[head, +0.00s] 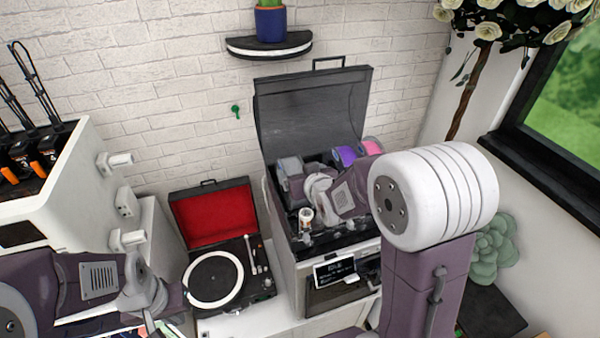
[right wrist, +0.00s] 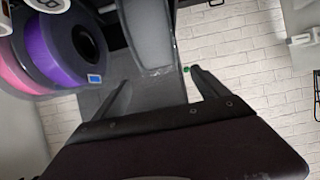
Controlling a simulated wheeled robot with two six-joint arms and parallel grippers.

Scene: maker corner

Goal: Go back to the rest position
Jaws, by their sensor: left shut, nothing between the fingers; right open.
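My left gripper (head: 150,322) is at the lower left in the head view, below the front of the record player. It is shut and empty, its tips near the picture's bottom edge. My right arm reaches over the open-lidded printer (head: 312,275), with its wrist above the machine's top. My right gripper (right wrist: 158,92) shows in the right wrist view with its two dark fingers spread apart and nothing between them. In the head view its fingers are hard to make out.
The printer's raised dark lid (head: 312,110) stands behind my right arm. Purple (right wrist: 65,52) and pink spools sit close beside my right gripper. A record player (head: 213,280) with a red-lined lid stands left of the printer. A white cabinet (head: 80,165) is at far left.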

